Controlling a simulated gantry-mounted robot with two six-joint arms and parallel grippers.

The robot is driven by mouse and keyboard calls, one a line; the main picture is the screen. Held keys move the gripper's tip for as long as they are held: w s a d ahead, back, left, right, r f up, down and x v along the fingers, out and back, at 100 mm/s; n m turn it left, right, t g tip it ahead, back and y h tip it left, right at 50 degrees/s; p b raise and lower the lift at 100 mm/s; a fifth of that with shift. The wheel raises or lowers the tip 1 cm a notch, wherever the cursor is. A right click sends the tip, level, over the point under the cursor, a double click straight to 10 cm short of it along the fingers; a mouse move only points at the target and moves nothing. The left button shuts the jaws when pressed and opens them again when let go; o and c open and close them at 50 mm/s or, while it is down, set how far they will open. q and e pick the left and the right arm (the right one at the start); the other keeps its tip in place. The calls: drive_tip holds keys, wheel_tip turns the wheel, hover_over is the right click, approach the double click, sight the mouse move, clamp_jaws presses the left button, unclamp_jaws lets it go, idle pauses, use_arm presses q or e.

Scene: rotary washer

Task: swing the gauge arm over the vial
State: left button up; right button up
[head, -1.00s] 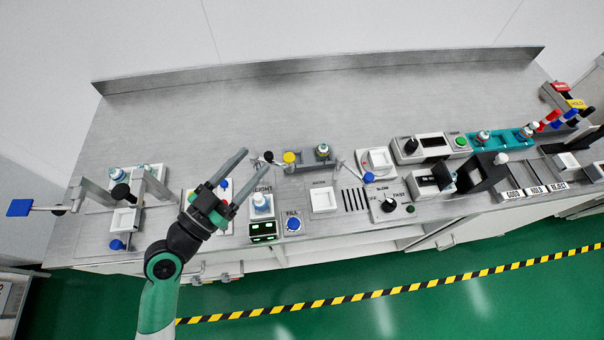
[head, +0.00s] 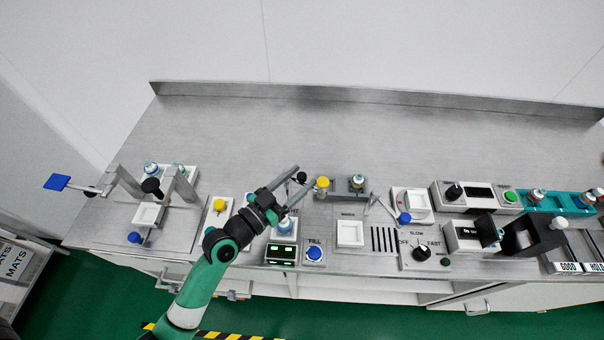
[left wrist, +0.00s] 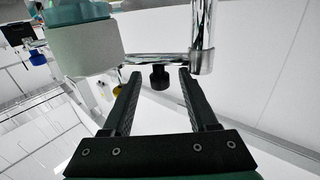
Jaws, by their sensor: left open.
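My left gripper (head: 304,177) is open, its two fingers reaching toward the gauge at the height station. In the left wrist view, the gauge arm (left wrist: 152,60) is a chrome bar joined to an upright chrome post, with a black knob (left wrist: 159,78) hanging below it. The knob appears between the open fingertips (left wrist: 160,78), with gaps on both sides. The black knob (head: 302,177) also shows near the fingertips in the head view. A white and blue vial (head: 286,225) stands at the height station, partly hidden by my gripper. My right gripper is not in view.
A yellow-topped piece (head: 323,182) and a small holder with a vial (head: 357,182) stand close to the right of my fingers. The back of the counter is clear.

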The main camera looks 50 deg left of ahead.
use_arm(q)
drive_tip(key=shift+w, duration=0.7)
clamp_jaws()
idle(0.9)
